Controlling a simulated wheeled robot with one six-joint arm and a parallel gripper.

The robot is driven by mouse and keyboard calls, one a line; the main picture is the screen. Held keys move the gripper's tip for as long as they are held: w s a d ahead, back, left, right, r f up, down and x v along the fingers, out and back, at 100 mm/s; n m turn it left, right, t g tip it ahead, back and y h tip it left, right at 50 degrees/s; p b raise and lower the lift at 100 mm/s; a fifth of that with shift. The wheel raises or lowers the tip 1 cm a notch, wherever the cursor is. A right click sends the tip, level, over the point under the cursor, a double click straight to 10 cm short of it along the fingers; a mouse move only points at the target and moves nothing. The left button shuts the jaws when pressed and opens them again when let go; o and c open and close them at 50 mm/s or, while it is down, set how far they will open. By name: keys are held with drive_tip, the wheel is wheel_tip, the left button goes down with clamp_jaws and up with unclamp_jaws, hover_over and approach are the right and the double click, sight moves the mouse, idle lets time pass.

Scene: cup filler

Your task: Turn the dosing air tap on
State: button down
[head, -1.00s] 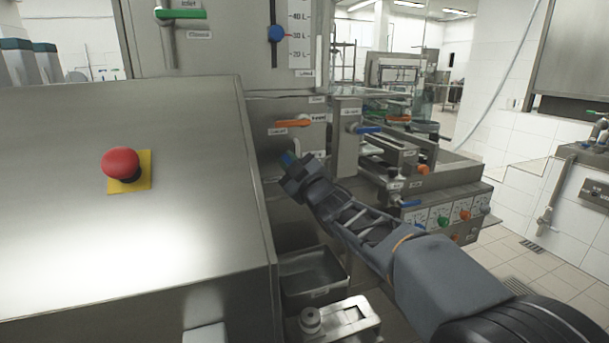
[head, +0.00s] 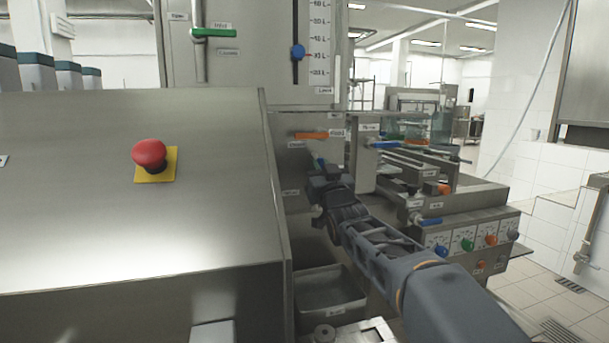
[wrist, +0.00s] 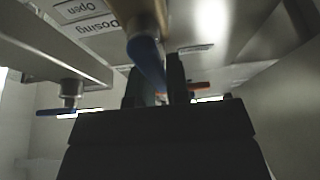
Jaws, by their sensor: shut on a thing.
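The dosing tap has a blue lever (wrist: 146,62), which shows large in the wrist view below a brass stem, near upside-down labels reading Dosing and Open. In the head view only a small bit of the blue lever (head: 317,160) shows at my fingertips. My gripper (head: 320,172) is at the front of the machine's steel panel, below the orange lever (head: 311,135). In the wrist view my gripper (wrist: 157,88) is shut on the blue lever, which runs in between the dark fingers. The fingers hide the lever's end.
Another blue lever (wrist: 70,112) hangs at the left in the wrist view. A blue-handled tap (head: 384,145) sits on the post to the right. The red emergency button (head: 150,154) is on the left cabinet. A steel tray (head: 328,292) lies below my arm.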

drive_tip(key=shift+d, duration=0.1)
idle(0.4)
drive_tip(key=c, duration=1.1)
unclamp_jaws()
drive_tip(key=v, duration=1.3)
drive_tip(key=shift+s+f+b, duration=0.25)
drive_tip(key=shift+s+b, duration=0.1)
drive_tip(key=shift+r, duration=0.1)
